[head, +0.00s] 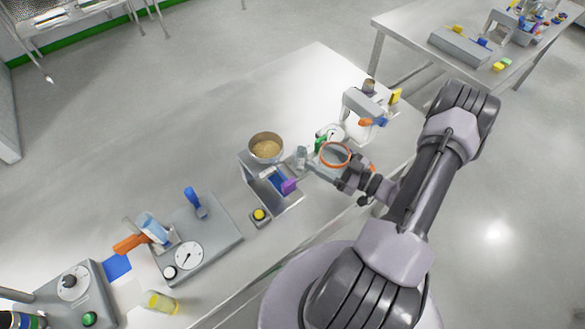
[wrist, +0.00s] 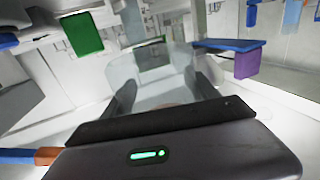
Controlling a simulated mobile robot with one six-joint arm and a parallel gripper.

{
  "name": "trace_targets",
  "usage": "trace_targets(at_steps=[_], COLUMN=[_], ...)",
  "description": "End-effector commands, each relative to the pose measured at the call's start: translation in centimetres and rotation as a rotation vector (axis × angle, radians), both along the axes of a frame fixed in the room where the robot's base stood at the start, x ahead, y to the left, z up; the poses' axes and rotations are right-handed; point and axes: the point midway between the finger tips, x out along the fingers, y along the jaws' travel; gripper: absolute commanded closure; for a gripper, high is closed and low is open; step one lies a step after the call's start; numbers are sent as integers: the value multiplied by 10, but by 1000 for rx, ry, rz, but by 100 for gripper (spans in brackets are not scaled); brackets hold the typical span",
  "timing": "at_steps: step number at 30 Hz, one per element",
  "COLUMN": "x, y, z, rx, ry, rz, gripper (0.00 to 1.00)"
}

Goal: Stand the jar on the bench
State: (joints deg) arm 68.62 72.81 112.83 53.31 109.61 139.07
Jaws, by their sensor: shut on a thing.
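The jar (head: 301,156) is small, clear and greyish, at the tip of my gripper (head: 313,168) in the head view. In the wrist view the clear jar (wrist: 154,72) fills the space between the two dark fingers of my gripper (wrist: 163,92). The gripper is shut on it. The jar looks roughly upright in the head view. I cannot tell whether its base touches the bench (head: 215,130). The wrist picture appears upside down, and the jar's far side is hard to make out.
A bowl of tan grains (head: 266,147) stands left of the jar. A purple-ended thing (head: 289,186) and a grey stand (head: 285,203) are close below. An orange-rimmed round vessel (head: 335,154) and a green thing (head: 321,144) are close on the right. Bare bench lies further left.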

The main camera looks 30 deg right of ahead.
Motion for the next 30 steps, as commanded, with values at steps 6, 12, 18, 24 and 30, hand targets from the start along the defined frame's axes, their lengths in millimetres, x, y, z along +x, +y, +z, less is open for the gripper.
trace_targets(at_steps=[6,12,18,24,30], x=[0,0,0,0,0], y=[0,0,-1,-1,-1], z=[-46,-80,-78,-82,-81], rx=[1,1,0,0,0], ry=[0,0,0,0,0], rz=[-1,-2,-2,-2,-2], gripper=[100,100,100,20,10])
